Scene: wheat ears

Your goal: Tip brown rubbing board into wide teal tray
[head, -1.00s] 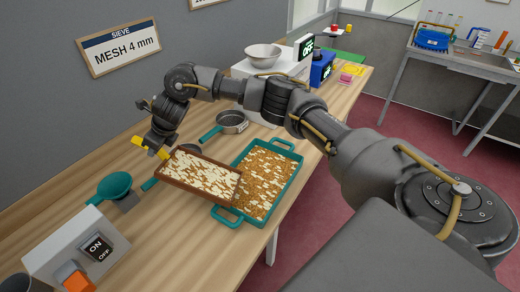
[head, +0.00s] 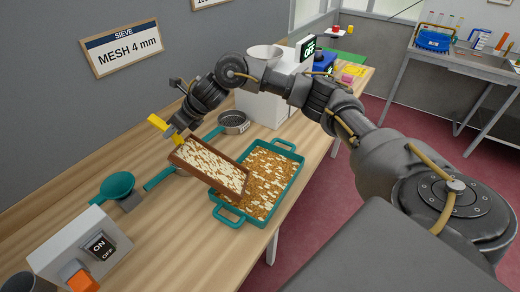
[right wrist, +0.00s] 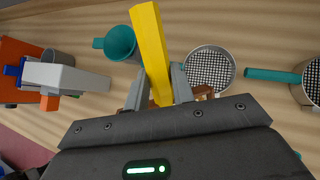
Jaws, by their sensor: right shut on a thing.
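The brown rubbing board (head: 213,164) is a shallow brown tray with pale and brown bits on it. My right gripper (head: 172,136) is shut on its far left end and holds it tilted, its lower right end over the left edge of the wide teal tray. The wide teal tray (head: 221,211) lies flat on the bench and holds brown and pale bits. In the right wrist view, the gripper (right wrist: 160,92) is closed around a yellow bar; the board is mostly hidden there. My left gripper is not in view.
A sieve with a teal handle (head: 233,122) stands behind the board, and another handle (head: 160,178) shows left of it. A teal funnel-like scoop (head: 117,186) and an ON/OFF box (head: 75,245) are at the left.

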